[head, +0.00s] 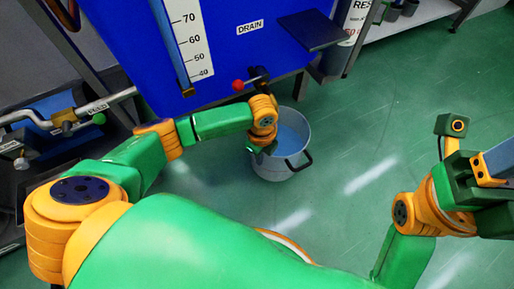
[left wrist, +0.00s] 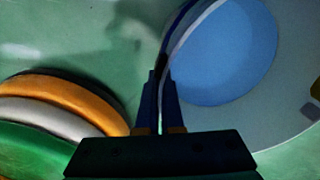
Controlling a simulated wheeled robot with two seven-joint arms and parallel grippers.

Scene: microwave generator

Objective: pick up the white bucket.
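The white bucket (head: 270,166) stands on the green floor below the blue tank, with blue liquid inside and a dark grip on its handle at the right. My left gripper (head: 262,148) is at the bucket's left rim. In the left wrist view, the two narrow fingers of my left gripper (left wrist: 161,100) are close together on either side of the bucket's wall. The bucket (left wrist: 290,110) fills the right of that view, with the blue liquid inside.
A large blue tank (head: 235,60) with a level scale and a DRAIN label stands behind the bucket. A red-knobbed valve (head: 238,86) is just above my left wrist. Pipes (head: 70,115) lie at the left. The green floor (head: 370,130) right of the bucket is clear.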

